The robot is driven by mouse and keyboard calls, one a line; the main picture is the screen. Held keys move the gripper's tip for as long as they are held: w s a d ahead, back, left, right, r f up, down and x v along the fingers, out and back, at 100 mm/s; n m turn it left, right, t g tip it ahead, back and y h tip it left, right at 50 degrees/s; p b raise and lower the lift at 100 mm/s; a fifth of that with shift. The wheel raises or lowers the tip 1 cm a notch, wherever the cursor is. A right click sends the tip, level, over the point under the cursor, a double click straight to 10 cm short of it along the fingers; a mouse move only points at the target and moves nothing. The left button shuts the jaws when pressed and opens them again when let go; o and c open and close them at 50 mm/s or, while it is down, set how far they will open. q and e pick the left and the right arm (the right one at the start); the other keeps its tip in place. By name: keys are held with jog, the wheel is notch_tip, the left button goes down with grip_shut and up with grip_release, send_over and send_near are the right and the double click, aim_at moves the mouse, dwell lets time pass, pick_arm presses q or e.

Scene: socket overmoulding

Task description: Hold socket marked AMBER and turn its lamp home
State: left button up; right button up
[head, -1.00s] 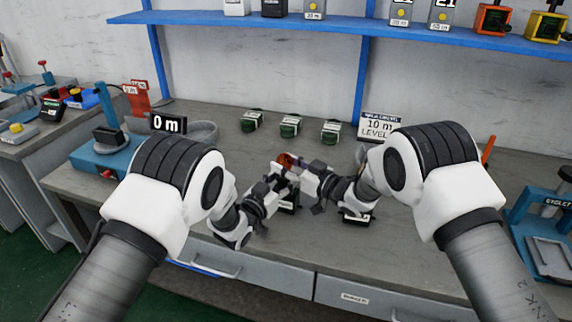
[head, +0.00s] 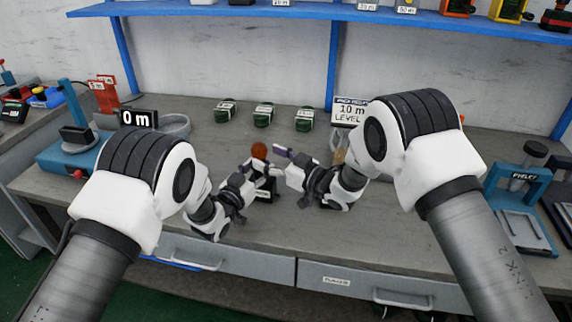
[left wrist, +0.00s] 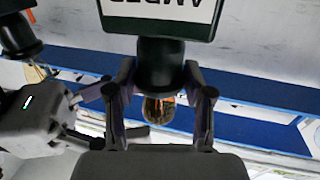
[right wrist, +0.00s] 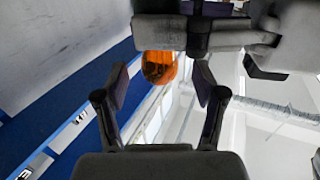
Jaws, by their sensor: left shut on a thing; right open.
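The socket marked AMBER (left wrist: 160,18) shows its label upside down at the top of the left wrist view. My left gripper (left wrist: 160,98) is shut on its dark neck. The lamp (left wrist: 159,110) shows at the neck's mouth, between the fingers. In the head view the orange lamp (head: 259,150) stands at the top of the dark socket (head: 266,190), beside my left gripper (head: 250,172). My right gripper (head: 284,162) is open, just right of the lamp. In the right wrist view the lamp (right wrist: 160,67) appears beyond the open fingers (right wrist: 161,80). How deep the lamp sits is unclear.
Several dark green pieces, including one at the left (head: 225,112), stand in a row at the back of the bench (head: 190,108). A 10 m level sign (head: 350,110) stands right of them. A blue press (head: 522,180) is far right. A blue shelf (head: 230,12) runs above.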

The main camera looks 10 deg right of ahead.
jog(key=v, duration=0.8)
jog(key=shift+s+d, duration=0.2)
jog(key=shift+d, duration=0.05)
pick_arm(q)
jog(key=o, duration=1.3)
